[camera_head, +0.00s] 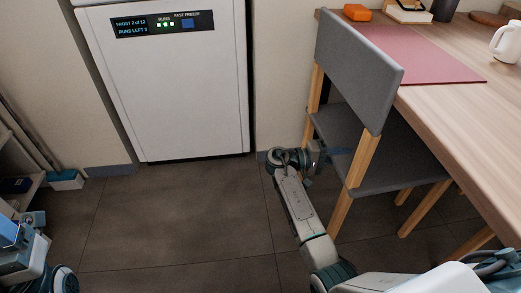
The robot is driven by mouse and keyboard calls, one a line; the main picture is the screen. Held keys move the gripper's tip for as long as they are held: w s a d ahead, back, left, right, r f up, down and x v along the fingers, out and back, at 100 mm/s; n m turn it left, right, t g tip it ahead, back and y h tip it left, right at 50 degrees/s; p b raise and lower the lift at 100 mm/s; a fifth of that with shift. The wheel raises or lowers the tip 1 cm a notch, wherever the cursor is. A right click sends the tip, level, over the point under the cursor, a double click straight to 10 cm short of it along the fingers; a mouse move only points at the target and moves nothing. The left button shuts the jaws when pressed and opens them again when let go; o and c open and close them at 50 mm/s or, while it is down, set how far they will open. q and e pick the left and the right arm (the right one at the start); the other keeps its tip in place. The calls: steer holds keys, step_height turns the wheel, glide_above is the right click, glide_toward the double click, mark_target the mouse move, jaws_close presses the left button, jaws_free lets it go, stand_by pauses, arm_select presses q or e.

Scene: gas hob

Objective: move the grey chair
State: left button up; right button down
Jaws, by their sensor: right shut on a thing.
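The grey chair (360,70) stands at the right, partly under the wooden table, with a grey back and seat and light wooden legs. My right gripper (335,155) reaches in from the lower right and is at the chair's near side, by the seat edge and between the wooden legs. It is shut on the chair; its fingertips are partly hidden, so the exact part held is hard to see. My left arm shows at the lower left edge, but its fingertips do not show.
The wooden table (450,105) at the right holds a pink mat (425,58), a white mug (507,40) and an orange item (357,12). A white freezer (175,95) stands at the back. A shelf is at the left edge. The dark tiled floor in the middle is clear.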

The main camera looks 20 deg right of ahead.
steer(key=c, duration=1.3)
jaws_free()
steer(key=shift+a+f, duration=0.15)
steer(key=shift+f, duration=0.15)
steer(key=shift+o, duration=0.7)
steer(key=shift+r, duration=0.15)
steer(key=shift+w+a, duration=0.1)
steer(key=w+a, duration=0.2)
steer(key=a, duration=0.9)
steer(key=shift+a, duration=0.35)
steer(key=shift+w+a+r, duration=0.1)
steer(key=shift+w+r, duration=0.05)
steer(key=shift+w, duration=0.1)
